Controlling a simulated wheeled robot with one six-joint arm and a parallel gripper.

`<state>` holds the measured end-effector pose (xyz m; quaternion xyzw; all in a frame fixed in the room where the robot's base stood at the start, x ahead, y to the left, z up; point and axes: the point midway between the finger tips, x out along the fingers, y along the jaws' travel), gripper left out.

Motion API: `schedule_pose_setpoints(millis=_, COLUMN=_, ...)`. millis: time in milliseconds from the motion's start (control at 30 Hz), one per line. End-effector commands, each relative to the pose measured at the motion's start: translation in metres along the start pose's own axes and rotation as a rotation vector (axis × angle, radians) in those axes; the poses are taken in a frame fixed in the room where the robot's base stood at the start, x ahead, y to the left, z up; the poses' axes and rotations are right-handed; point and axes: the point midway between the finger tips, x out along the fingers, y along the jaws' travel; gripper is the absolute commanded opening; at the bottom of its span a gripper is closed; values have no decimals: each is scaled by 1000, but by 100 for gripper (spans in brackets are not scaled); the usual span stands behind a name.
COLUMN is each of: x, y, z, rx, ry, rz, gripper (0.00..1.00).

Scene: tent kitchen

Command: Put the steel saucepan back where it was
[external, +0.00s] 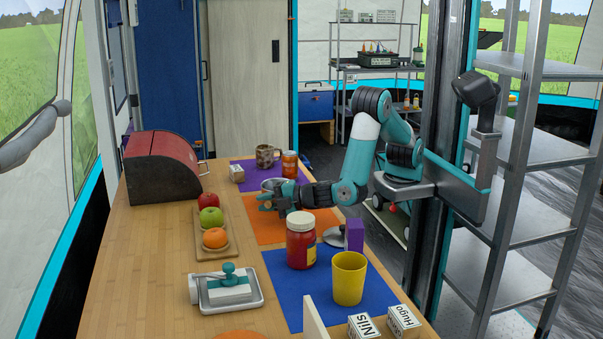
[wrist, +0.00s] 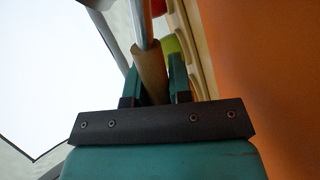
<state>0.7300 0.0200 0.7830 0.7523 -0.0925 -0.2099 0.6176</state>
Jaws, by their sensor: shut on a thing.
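The steel saucepan (external: 272,184) shows in the external view just beyond my gripper, near the border of the purple and orange mats. My arm and gripper hide part of it. My gripper (external: 268,202) is over the far part of the orange mat (external: 262,233). In the wrist view my gripper (wrist: 153,88) is shut on a tan handle (wrist: 150,70), with a steel shank (wrist: 143,25) running on from it. I cannot tell whether the pan touches the table.
A fruit board (external: 226,235) lies left of my gripper. A patterned mug (external: 266,156) and an orange jar (external: 289,164) stand on the purple mat (external: 246,171) beyond.

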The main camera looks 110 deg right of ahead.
Motion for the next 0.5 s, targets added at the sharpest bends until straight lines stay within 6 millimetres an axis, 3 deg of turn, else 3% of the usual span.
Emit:
schedule_pose_setpoints(millis=300, x=1, y=-3, z=0, rx=0, ry=0, rz=2, gripper=0)
schedule_pose_setpoints(millis=333, x=0, y=-2, z=0, rx=0, ry=0, rz=1, gripper=24)
schedule_pose_setpoints(millis=400, x=0, y=-2, z=0, rx=0, ry=0, rz=0, gripper=40)
schedule_pose_setpoints(millis=433, x=0, y=-2, z=0, rx=0, ry=0, rz=0, gripper=45)
schedule_pose_setpoints(millis=500, x=0, y=-2, z=0, rx=0, ry=0, rz=0, gripper=45)
